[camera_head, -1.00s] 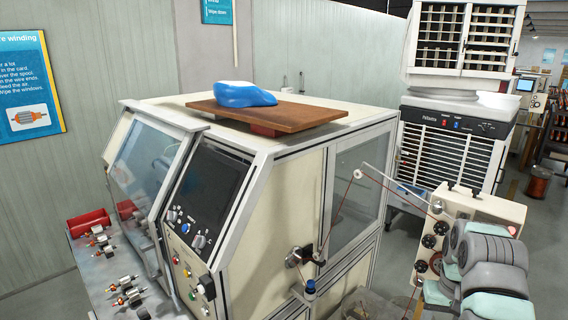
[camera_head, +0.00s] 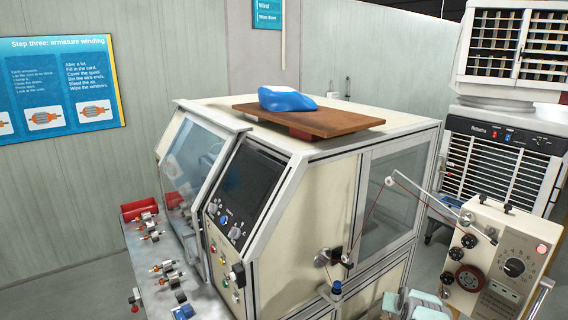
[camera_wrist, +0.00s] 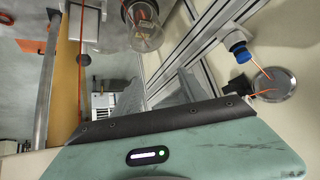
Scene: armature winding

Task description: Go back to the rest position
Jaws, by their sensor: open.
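My gripper (camera_wrist: 160,92) shows in the wrist view as two grey fingers spread apart beyond the dark edge of my teal wrist housing. Nothing is seen between the fingers. In the head view only a small grey and teal part of my arm (camera_head: 418,306) shows at the bottom edge, right of the winding machine (camera_head: 285,200); the gripper itself is out of that view.
A red wire runs from the machine's side to the tensioner box (camera_head: 490,262) at right. A blue cloth (camera_head: 287,99) lies on a brown board (camera_head: 320,119) atop the machine. Armatures and a red bin (camera_head: 139,209) sit on the left shelf. A metal frame (camera_wrist: 205,40) is close in the wrist view.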

